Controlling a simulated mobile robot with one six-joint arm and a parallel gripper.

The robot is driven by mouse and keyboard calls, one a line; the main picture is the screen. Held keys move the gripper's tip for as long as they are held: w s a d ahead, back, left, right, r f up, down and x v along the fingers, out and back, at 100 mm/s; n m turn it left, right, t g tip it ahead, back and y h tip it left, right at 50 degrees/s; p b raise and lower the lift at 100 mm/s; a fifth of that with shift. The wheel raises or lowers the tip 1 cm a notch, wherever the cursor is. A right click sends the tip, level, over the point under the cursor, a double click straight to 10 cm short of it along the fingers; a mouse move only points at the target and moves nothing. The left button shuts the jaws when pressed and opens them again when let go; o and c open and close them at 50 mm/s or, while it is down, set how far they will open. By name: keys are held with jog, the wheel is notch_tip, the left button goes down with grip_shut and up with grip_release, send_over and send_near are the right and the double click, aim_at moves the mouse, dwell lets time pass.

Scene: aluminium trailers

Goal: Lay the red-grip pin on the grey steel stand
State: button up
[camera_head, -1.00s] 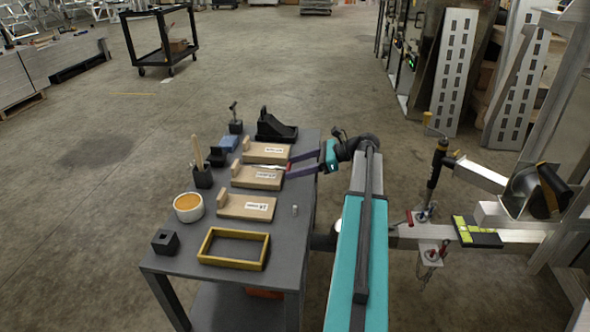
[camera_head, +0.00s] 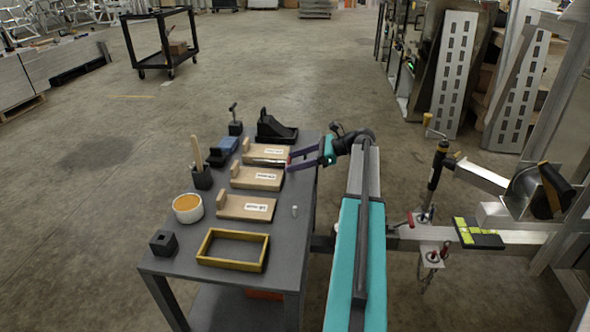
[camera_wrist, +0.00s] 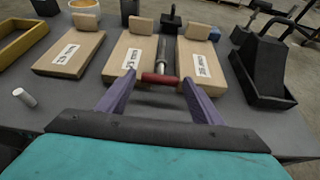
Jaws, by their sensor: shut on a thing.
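The red-grip pin (camera_wrist: 160,80) has a short red crosswise grip and a silver and dark shaft pointing away from me. My gripper (camera_wrist: 158,88) is shut on the red grip, with one purple finger at each end. The pin is over the gap between the middle and right wooden blocks in the wrist view; its exact height is hard to tell. In the head view my gripper (camera_head: 289,161) reaches in from the right over the far part of the grey steel table (camera_head: 288,250), the only grey stand I can make out.
Labelled wooden blocks (camera_head: 256,178) stand in a row. A black wedge-shaped holder (camera_head: 275,128) is at the back. A yellow frame (camera_head: 232,262), an orange-filled bowl (camera_head: 187,208) and a small pale cylinder (camera_head: 295,211) are nearer. The table's right strip is mostly clear.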

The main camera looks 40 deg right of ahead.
aim_at(296, 174)
notch_tip(296, 174, down, 3)
jog(key=shift+f+b, duration=0.2)
jog(key=shift+b, duration=0.35)
jog(key=shift+s+f+p, duration=0.1)
jog(key=shift+f+p, duration=0.4)
